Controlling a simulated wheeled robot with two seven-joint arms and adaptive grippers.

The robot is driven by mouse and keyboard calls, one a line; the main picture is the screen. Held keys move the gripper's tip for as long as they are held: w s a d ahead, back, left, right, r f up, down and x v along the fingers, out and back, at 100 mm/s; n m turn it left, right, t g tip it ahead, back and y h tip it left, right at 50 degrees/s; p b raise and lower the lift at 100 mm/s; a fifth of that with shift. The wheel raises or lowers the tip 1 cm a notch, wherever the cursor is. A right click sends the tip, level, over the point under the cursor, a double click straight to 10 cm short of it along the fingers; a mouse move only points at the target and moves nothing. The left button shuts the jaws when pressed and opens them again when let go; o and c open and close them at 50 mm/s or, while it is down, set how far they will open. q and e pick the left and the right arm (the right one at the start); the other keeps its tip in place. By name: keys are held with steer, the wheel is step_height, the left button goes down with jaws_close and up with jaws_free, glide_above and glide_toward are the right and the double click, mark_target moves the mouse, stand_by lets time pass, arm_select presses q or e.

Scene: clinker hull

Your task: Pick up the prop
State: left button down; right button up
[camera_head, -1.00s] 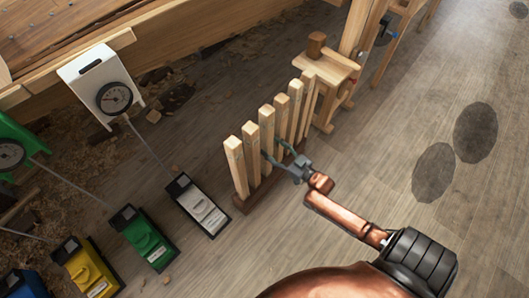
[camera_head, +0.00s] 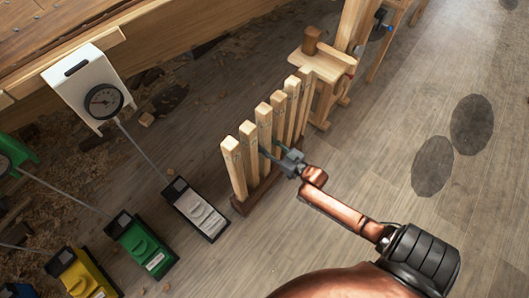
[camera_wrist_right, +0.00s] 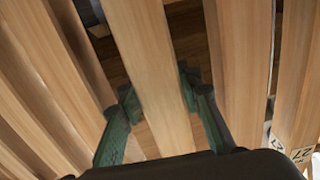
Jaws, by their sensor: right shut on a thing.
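Several light wooden props stand upright in a dark wooden rack (camera_head: 242,207) on the floor. My right gripper (camera_head: 271,150) is shut on one prop near the middle of the row (camera_head: 263,122). In the right wrist view my right gripper (camera_wrist_right: 160,98) has its green fingers on both sides of this prop (camera_wrist_right: 152,50), close against it. The prop still stands in line with the others. Its lower end is hidden behind the gripper and its neighbours. My left gripper is not in view.
Neighbouring props (camera_wrist_right: 238,60) stand close on both sides. A wooden stand with a mallet-like block (camera_head: 311,42) is just behind the row. A white dial gauge (camera_head: 85,85) and grey, green and yellow boxes (camera_head: 195,210) lie left.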

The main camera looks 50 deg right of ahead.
jaws_close()
stand_by(0.3)
steer(key=shift+r, duration=0.1)
